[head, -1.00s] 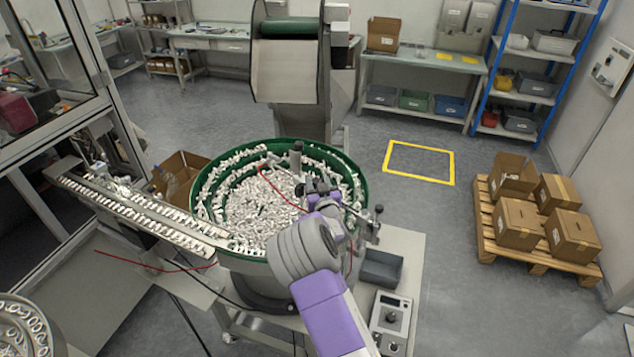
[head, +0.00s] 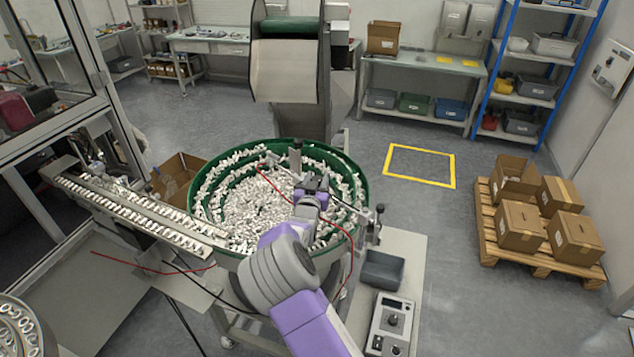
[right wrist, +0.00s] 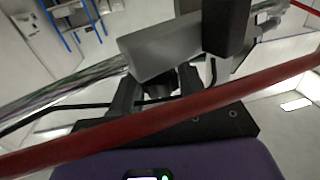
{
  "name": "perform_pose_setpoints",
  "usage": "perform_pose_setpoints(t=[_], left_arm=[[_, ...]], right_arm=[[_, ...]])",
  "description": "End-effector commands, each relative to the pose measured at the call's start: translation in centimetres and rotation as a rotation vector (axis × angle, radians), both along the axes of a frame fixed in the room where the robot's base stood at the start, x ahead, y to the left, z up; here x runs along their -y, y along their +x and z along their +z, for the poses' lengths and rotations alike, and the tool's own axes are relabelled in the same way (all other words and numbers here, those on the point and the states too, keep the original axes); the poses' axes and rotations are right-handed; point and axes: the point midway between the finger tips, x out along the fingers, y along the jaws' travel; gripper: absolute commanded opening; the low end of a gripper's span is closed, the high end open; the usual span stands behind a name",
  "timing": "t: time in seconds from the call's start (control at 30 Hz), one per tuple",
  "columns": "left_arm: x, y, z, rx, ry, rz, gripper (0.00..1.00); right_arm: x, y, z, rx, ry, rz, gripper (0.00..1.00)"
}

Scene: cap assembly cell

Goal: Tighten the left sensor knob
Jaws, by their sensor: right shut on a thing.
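The green-rimmed feeder bowl (head: 355,172), full of small white caps, stands in the middle of the head view. My right gripper (head: 312,186) is just below and right of the post and covers the left sensor knob there. In the right wrist view the dark fingers (right wrist: 156,90) are closed just under a grey block (right wrist: 160,47), beside a shiny rod (right wrist: 70,88). The knob is mostly hidden between them. My left gripper is not in view.
A red cable (right wrist: 120,126) crosses close before the right wrist camera and loops over the bowl. Another clamp with dark knobs (head: 378,209) sits at the bowl's right rim. A grey bin (head: 383,268) and a control box (head: 391,322) stand right of my arm.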

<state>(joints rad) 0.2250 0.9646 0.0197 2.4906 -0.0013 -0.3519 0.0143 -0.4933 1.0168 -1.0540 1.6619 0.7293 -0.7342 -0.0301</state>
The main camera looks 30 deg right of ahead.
Motion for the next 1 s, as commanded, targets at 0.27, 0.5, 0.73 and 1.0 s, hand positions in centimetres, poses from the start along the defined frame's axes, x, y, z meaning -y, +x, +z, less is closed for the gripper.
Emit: perform_pose_setpoints(t=[0.27,0.5,0.73,1.0], left_arm=[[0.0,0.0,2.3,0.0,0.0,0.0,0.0],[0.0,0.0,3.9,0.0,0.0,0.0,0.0],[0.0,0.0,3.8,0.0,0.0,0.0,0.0],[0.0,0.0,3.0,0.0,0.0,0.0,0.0]], right_arm=[[-0.2,0.2,0.3,-0.001,0.001,-0.189,0.14],[0.0,0.1,0.3,0.002,0.003,-0.362,0.14],[0.1,0.1,0.0,0.004,0.003,-0.514,0.14],[0.1,0.0,0.0,0.004,0.001,-0.636,0.14]])
